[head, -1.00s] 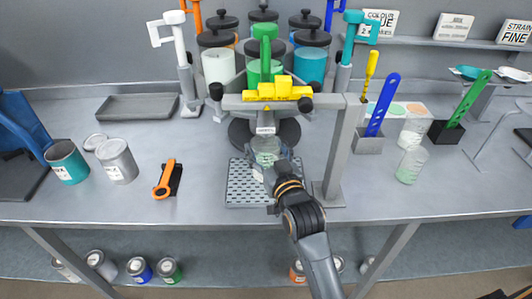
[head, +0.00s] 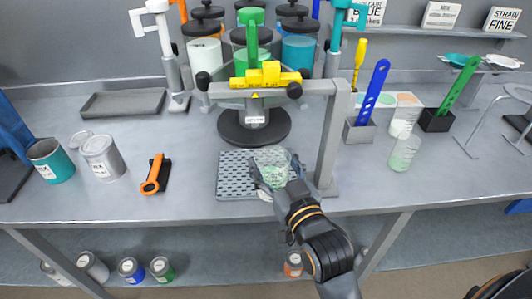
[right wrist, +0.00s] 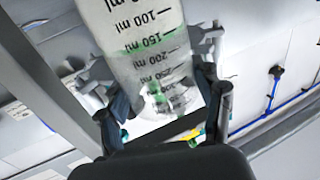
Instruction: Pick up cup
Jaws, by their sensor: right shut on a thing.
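A clear graduated cup (head: 272,162) with pale green at its bottom is held near the front edge of the grey perforated plate (head: 232,180). My right gripper (head: 277,181) is shut on the cup, its fingers on either side. In the right wrist view the cup (right wrist: 143,35) shows black millilitre marks and a green tint, between the fingers of my right gripper (right wrist: 162,108). Whether the cup's base touches the plate is hidden. My left gripper is not in view.
A grey frame post (head: 333,140) stands just right of the cup. Behind it are a yellow-handled dispenser (head: 265,75) and a round dark base (head: 232,128). An orange-handled tool (head: 154,174) lies left of the plate.

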